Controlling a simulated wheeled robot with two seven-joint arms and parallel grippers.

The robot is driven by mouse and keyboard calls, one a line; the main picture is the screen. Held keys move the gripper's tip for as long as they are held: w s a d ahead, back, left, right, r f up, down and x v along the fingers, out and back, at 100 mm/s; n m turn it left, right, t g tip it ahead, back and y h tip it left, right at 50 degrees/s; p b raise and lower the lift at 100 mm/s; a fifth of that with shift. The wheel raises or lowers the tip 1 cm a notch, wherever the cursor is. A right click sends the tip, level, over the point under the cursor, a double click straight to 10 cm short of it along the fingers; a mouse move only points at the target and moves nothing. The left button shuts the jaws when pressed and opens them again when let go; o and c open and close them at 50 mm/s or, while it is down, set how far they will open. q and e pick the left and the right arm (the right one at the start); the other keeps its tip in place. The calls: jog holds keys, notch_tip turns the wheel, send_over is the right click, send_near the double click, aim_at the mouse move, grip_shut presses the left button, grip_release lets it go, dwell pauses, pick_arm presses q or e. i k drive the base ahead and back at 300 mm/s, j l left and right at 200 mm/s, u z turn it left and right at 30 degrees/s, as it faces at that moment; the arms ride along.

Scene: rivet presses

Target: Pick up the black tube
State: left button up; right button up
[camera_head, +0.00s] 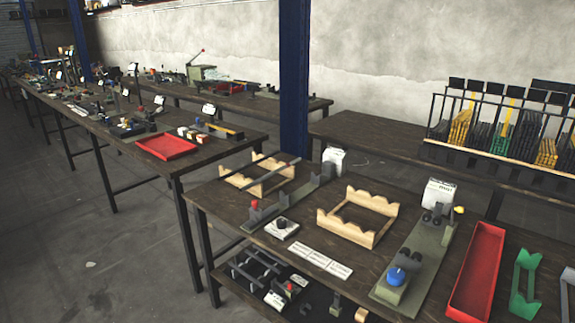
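A thin black tube (273,173) lies across a light wooden cradle (243,182) with notched ends, on the near dark table. The tube runs diagonally, its far end to the right. A second, similar wooden cradle (338,231) stands to its right and looks empty. Neither of my grippers shows in the head view.
The near table (225,207) also holds a green press fixture with a blue knob (397,276), a red tray (476,270), a green bracket (524,283) and white labels (321,261). A blue post (294,80) stands behind. Open floor (110,255) lies left.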

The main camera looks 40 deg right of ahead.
aim_at(222, 178)
jog(key=z, duration=1.1)
jog(key=i+j, duration=0.15)
jog(key=i, duration=0.55)
jog(key=i+j, duration=0.15)
jog(key=i, duration=0.55)
